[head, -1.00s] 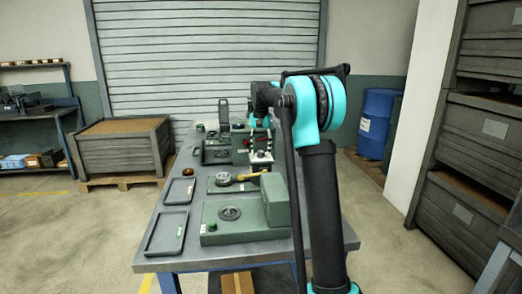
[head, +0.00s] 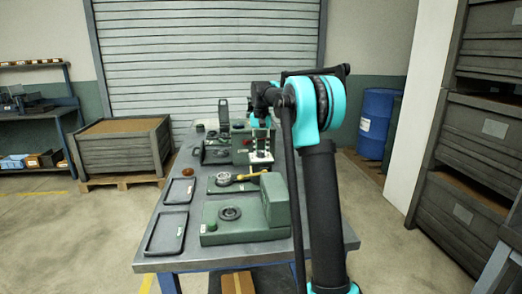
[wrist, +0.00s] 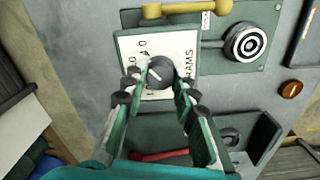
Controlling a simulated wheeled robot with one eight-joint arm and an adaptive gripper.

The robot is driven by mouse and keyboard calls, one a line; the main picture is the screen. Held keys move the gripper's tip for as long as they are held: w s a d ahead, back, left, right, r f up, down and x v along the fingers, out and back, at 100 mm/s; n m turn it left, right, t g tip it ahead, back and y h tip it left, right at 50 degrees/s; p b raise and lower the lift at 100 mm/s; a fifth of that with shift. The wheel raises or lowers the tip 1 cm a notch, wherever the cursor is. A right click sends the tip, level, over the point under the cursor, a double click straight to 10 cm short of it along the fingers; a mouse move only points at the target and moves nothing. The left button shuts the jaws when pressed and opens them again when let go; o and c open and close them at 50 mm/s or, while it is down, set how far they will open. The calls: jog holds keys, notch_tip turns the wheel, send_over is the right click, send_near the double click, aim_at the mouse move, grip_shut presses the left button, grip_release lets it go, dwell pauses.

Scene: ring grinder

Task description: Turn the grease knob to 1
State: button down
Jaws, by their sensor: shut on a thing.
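A dark round knob (wrist: 160,73) with a light mark sits on a white dial plate (wrist: 130,47) in the wrist view. The plate carries printed digits and letters, partly hidden by the knob and fingers. I cannot read which number the mark meets. My gripper (wrist: 162,80) has one finger on each side of the knob and is shut on it. In the head view my gripper (head: 260,136) points down over the white plate (head: 261,157) on the far right part of the bench; the knob is too small to make out there.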

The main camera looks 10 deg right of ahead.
jog(key=n, duration=1)
jog(key=shift+n, duration=0.4)
jog(key=n, duration=1.1)
jog(key=shift+n, duration=0.3)
jog(key=c, duration=1.2)
grip_release()
